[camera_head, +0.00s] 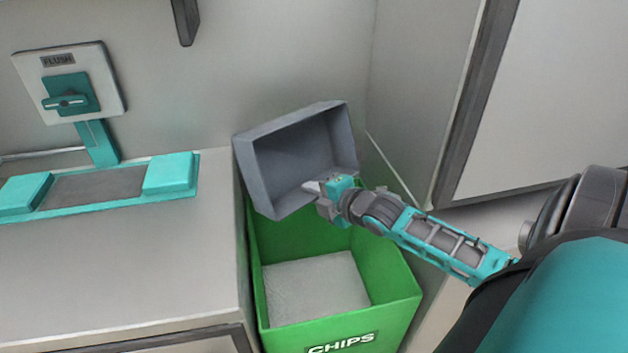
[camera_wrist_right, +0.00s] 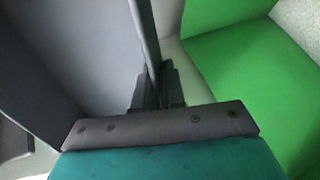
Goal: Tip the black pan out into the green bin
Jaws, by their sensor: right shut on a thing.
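The pan (camera_head: 300,155), dark grey in the pictures, is tilted up on its side above the back of the green bin (camera_head: 395,285). Its open side faces my head camera, and its inside looks empty. My right gripper (camera_head: 318,190) is shut on the pan's near wall. In the right wrist view the fingers (camera_wrist_right: 157,85) pinch the pan's thin rim (camera_wrist_right: 145,35). The bin stands below, labelled CHIPS, with a light grey speckled layer at its bottom. The bin's wall also shows in the right wrist view (camera_wrist_right: 240,70). My left gripper is not in view.
A grey counter (camera_head: 120,260) stands left of the bin, with a teal-edged fixture (camera_head: 95,188) on it. A FLUSH panel (camera_head: 70,85) with a teal handle is on the back wall. A wall panel and dark post (camera_head: 475,100) stand close on the right.

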